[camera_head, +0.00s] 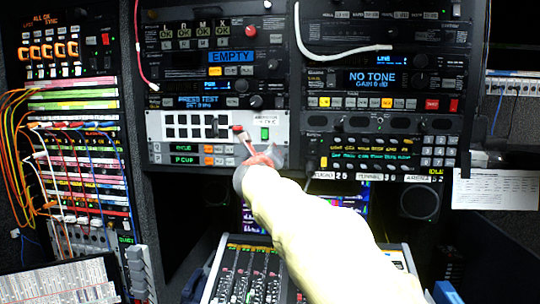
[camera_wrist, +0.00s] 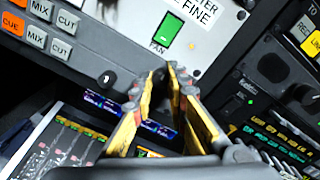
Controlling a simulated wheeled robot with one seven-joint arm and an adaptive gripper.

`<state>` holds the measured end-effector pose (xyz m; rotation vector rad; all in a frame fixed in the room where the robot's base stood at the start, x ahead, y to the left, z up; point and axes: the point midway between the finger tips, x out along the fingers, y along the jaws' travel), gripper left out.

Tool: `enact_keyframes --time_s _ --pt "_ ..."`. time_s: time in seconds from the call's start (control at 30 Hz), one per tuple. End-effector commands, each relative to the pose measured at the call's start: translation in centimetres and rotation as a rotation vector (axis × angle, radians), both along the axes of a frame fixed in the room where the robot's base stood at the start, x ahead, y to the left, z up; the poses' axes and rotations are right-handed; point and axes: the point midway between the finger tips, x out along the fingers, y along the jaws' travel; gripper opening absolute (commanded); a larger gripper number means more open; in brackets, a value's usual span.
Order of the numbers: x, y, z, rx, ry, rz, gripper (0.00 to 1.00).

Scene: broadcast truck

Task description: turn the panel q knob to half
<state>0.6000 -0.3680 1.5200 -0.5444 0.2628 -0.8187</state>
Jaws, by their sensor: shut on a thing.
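The grey panel (camera_head: 220,125) has two rows at its lower left, marked Q (camera_head: 152,148) and P, each with a green readout and small CUE, MIX and CUT buttons. My gripper (camera_head: 262,158) is at the right end of these rows. In the wrist view, my gripper (camera_wrist: 165,75) has its fingertips close together against the panel face, below the green FAN switch (camera_wrist: 170,30). It is shut on the Q knob, which the fingers hide. The knob's pointer and setting cannot be seen.
Below the panel, a mixing desk (camera_head: 250,275) with faders juts out under my arm. A patch bay (camera_head: 80,150) with hanging cables stands at left. A black unit with several buttons and knobs (camera_head: 385,155) is close at right.

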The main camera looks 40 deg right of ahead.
Motion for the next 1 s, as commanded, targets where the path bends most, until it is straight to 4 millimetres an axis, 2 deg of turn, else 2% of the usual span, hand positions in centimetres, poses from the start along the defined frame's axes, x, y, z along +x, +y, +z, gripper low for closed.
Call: enact_keyframes --time_s 0.37,0.67,0.87,1.0 --pt "0.0 0.0 -0.1 0.0 0.001 -0.001 0.34" --pt "-0.1 0.1 0.0 -0.001 0.001 0.0 0.34" --pt "-1.3 1.6 0.1 -0.001 0.0 0.002 0.34" --pt "-3.2 3.8 0.2 -0.002 0.0 0.003 0.34"
